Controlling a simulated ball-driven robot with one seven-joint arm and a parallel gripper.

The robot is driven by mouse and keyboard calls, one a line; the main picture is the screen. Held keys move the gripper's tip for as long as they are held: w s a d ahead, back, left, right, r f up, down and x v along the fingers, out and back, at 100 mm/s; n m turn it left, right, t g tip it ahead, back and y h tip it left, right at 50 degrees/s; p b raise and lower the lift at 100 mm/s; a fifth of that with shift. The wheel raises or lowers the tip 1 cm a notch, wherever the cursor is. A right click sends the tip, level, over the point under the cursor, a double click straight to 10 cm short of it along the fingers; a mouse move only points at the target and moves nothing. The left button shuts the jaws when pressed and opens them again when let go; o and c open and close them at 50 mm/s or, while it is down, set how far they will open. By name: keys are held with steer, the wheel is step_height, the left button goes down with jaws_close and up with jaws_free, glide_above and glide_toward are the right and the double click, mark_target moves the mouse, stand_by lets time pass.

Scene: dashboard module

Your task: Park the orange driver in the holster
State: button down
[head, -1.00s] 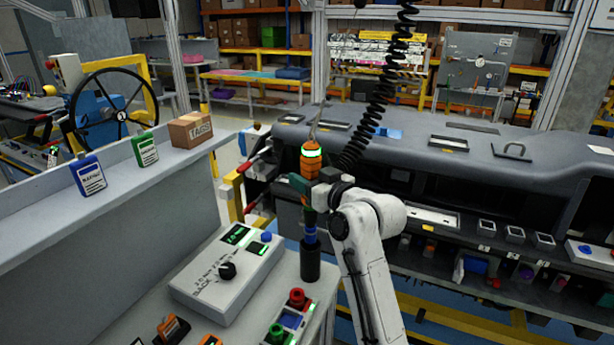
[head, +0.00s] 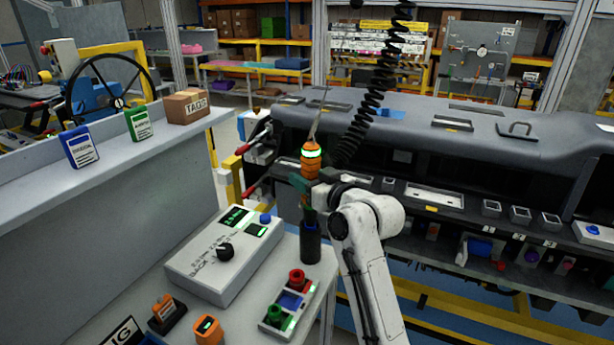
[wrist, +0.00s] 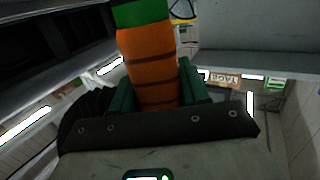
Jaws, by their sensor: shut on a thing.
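The orange driver (head: 311,165) stands roughly upright in my gripper (head: 308,187), with a glowing green-white ring near its top and a thin grey piece rising above it. In the wrist view the orange handle (wrist: 148,65) sits between the dark green fingers (wrist: 155,92), which are shut on it. A black upright cylinder (head: 310,242), which looks like the holster, stands on the bench just below the gripper. A dark green part shows between gripper and cylinder. I cannot tell whether the driver's lower end is inside the cylinder.
Left of the cylinder is a grey control box (head: 225,255) with a knob. In front are a red and green button box (head: 290,303) and a small orange device (head: 208,328). The dashboard (head: 430,135) lies behind, and a black coiled cable (head: 370,95) hangs close behind the driver.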

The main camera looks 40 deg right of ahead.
steer(key=shift+f+b, duration=1.8)
steer(key=shift+f, duration=1.1)
steer(key=shift+c, duration=2.4)
jaws_free()
steer(key=shift+s, duration=0.1)
steer(key=s+a+b, duration=0.1)
steer(key=s, duration=0.9)
steer(key=shift+s+a+r, duration=0.25)
steer(key=shift+a+r, duration=0.05)
steer(key=shift+r, duration=0.15)
